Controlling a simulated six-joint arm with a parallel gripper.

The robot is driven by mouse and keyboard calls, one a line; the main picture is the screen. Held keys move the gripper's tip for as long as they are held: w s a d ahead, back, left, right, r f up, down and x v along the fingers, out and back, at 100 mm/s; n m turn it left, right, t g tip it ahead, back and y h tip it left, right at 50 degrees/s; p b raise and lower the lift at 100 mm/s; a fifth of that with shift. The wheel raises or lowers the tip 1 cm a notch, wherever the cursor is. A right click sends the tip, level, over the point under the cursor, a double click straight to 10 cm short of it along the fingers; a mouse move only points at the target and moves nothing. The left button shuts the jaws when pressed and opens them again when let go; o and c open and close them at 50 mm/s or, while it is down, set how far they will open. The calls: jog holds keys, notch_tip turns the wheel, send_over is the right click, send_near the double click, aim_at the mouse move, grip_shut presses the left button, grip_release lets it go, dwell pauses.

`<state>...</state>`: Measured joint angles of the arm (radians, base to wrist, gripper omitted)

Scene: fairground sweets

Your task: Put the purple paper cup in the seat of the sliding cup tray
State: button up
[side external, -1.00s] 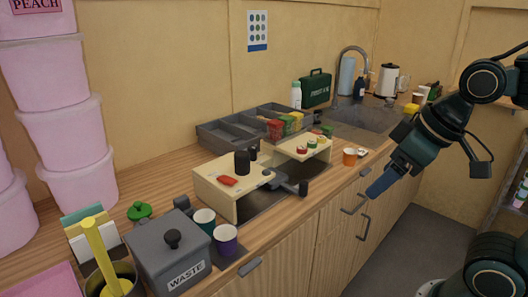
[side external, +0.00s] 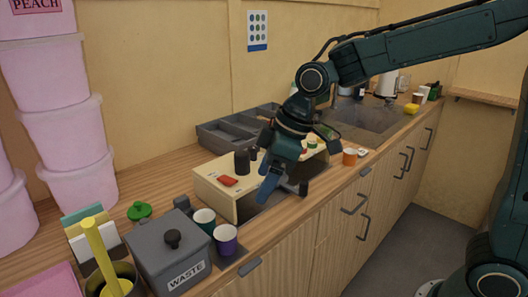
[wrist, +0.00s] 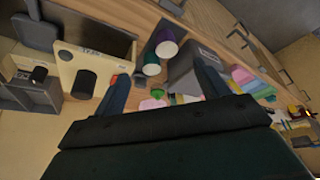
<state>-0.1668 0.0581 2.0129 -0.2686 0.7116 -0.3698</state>
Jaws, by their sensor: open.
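The purple paper cup (side external: 225,240) stands upright by the counter's front edge, beside a teal cup (side external: 204,218). It also shows in the wrist view (wrist: 166,48), beyond the fingertips. My gripper (side external: 268,188) is open and empty, in the air in front of the pale wooden stand (side external: 212,190), to the right of and above the purple cup. A dark grey piece with a black knob (side external: 303,188), which looks like the sliding cup tray, juts from the stand. My gripper partly covers it, and I cannot make out its seat in the side view.
The grey waste box (side external: 170,262) stands close to the left of the cups. Grey compartment bins (side external: 225,137) lie behind the stand. An orange cup (side external: 350,157) is farther right on the counter. A yellow-handled item (side external: 100,250) rises at the front left.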

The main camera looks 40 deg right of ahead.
aim_at(226, 232)
jog(key=shift+n, duration=0.6)
jog(key=shift+w+a+r+x, duration=0.2)
jog(key=shift+a+x, duration=0.1)
jog(key=shift+x, duration=1.7)
jog(key=shift+w+a+r+x, duration=0.1)
jog(key=shift+w+a+x, duration=0.15)
jog(key=shift+x, duration=1.7)
jog(key=shift+w+a+r+x, duration=0.15)
jog(key=shift+a+x, duration=0.2)
jog(key=shift+x, duration=1.65)
jog(key=shift+x, duration=2.55)
jog(key=shift+s+a, duration=0.15)
jog(key=shift+a, duration=0.05)
jog(key=c, duration=1.1)
jog(key=shift+c, duration=0.2)
jog(key=shift+r, duration=0.1)
